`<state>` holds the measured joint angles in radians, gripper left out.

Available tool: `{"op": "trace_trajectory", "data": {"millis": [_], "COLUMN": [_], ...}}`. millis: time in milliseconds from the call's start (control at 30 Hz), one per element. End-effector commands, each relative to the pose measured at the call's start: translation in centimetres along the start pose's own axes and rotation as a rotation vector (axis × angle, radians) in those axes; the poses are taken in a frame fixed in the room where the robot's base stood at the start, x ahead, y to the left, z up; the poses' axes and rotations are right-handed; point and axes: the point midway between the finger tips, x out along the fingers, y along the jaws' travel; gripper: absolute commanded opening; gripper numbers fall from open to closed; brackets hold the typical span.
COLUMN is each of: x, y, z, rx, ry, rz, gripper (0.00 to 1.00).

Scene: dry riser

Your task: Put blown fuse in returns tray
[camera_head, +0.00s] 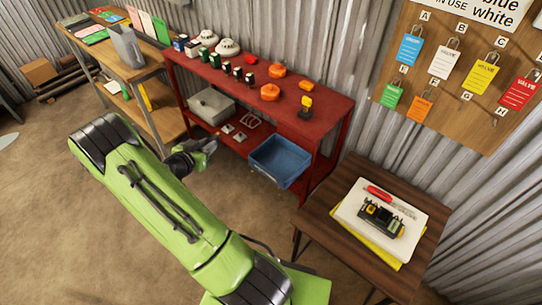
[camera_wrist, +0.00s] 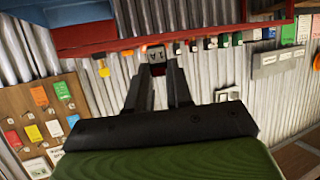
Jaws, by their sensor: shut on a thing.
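My gripper (camera_head: 208,145) is out in front of the red shelf unit, left of the blue tray. In the wrist view my gripper (camera_wrist: 157,68) is shut on a small pale grey piece (camera_wrist: 154,53) with dark marks at its fingertips. It appears to be the blown fuse, but it is too small to identify surely. An open blue tray (camera_head: 280,162), likely the returns tray, sits at the right end of the red unit's lower level. It looks empty, and no label on it is readable. Blue also shows at the top left of the wrist view (camera_wrist: 82,14).
The red shelf unit (camera_head: 335,118) carries detectors, small devices and orange items on top. A grey box (camera_head: 211,105) and small white parts lie on its lower shelf. A dark wooden table (camera_head: 330,208) stands right. A wooden shelf (camera_head: 150,72) stands left. Floor space is open.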

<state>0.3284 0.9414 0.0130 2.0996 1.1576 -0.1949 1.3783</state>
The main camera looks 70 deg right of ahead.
Motion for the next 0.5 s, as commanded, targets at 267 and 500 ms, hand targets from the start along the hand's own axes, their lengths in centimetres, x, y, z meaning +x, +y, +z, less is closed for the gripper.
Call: {"op": "trace_trajectory", "data": {"millis": [267, 500], "x": [9.0, 10.9], "y": [12.1, 16.4], "z": [-8.5, -10.5], "rx": [0.106, 0.13], "ry": [0.002, 0.0], "rz": [0.246, 0.315], "gripper": [0.0, 0.0]}}
